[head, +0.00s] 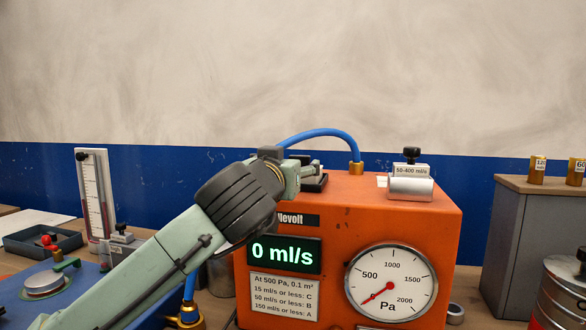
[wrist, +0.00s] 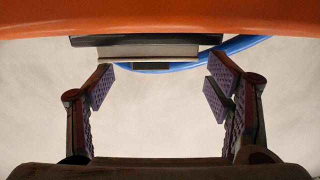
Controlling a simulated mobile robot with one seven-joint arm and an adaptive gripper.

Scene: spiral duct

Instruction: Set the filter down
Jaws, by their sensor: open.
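My gripper (head: 308,171) is at the top left of the orange test box (head: 350,212), beside a dark block on its top. In the wrist view my gripper (wrist: 160,84) is open, its two purple-padded fingers well apart with nothing between the pads. Beyond the fingertips is a flat grey piece (wrist: 135,52) against a dark strip (wrist: 145,40), next to the orange surface. I cannot tell any thing for certain as the filter. The box display (head: 284,254) reads 0 ml/s and the Pa dial (head: 390,285) needle points low.
A blue hose (head: 320,132) arches behind my gripper to a brass fitting. A silver cylinder labelled 50-400 ml/s (head: 410,188) lies on the box top at right. A grey cabinet (head: 535,240) stands right, a tray (head: 42,240) and upright scale (head: 95,195) left.

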